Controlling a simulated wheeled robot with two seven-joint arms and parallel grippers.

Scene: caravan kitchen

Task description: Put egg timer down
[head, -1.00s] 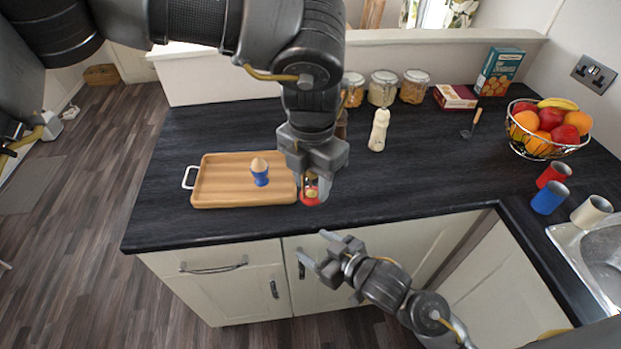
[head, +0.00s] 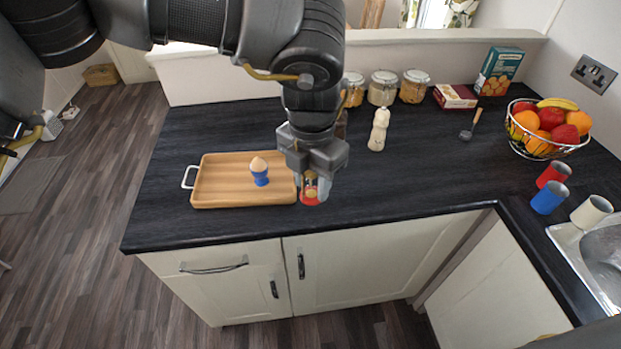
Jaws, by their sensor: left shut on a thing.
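The egg timer (head: 311,197) is a small red and yellowish thing at the tips of my left gripper (head: 312,186). My left gripper points down and is shut on it, just right of the wooden tray's right edge. The fingers hide part of the timer. I cannot tell whether its base touches the dark worktop (head: 400,185). The wooden tray (head: 215,191) has a white handle on its left and holds a blue egg cup (head: 261,180) with an egg (head: 258,164) in it.
A cream pepper mill (head: 378,132) stands behind and right of my left gripper. Several glass jars (head: 382,88), boxes (head: 498,72) and a fruit basket (head: 545,145) are farther back and right. Red (head: 553,172), blue (head: 548,199) and cream cups (head: 590,213) stand by the sink. The middle worktop is clear.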

